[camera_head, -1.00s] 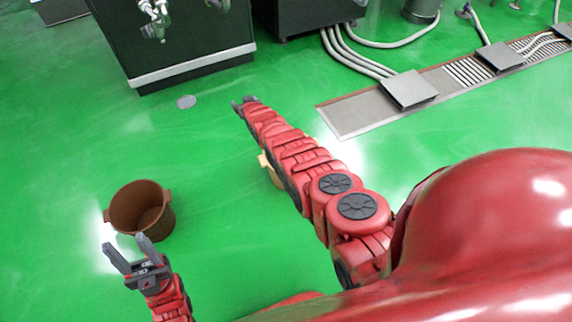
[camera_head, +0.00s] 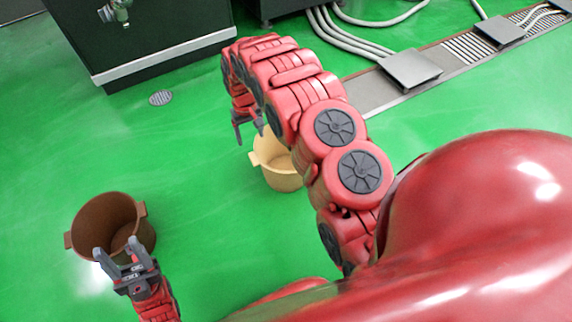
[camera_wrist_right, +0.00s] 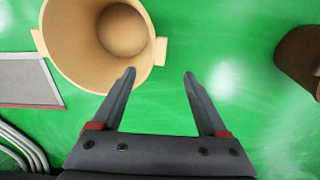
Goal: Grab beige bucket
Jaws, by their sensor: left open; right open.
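The beige bucket (camera_head: 282,176) stands on the green floor, partly hidden behind my right arm in the head view. It has side handles. In the right wrist view the beige bucket (camera_wrist_right: 72,50) is at the upper left, its open mouth showing a round bottom. My right gripper (camera_head: 250,134) is open and empty, just above and left of the bucket in the head view. In the right wrist view the right gripper (camera_wrist_right: 160,75) has its fingers apart, with the bucket's rim near the left fingertip. My left gripper (camera_head: 119,248) is open at the lower left.
A brown bucket (camera_head: 107,222) stands at the left, partly behind my left gripper; it also shows in the right wrist view (camera_wrist_right: 298,62). A dark cabinet (camera_head: 150,40), grey hoses (camera_head: 350,45) and a floor drain channel (camera_head: 470,55) lie farther back. The floor between the buckets is clear.

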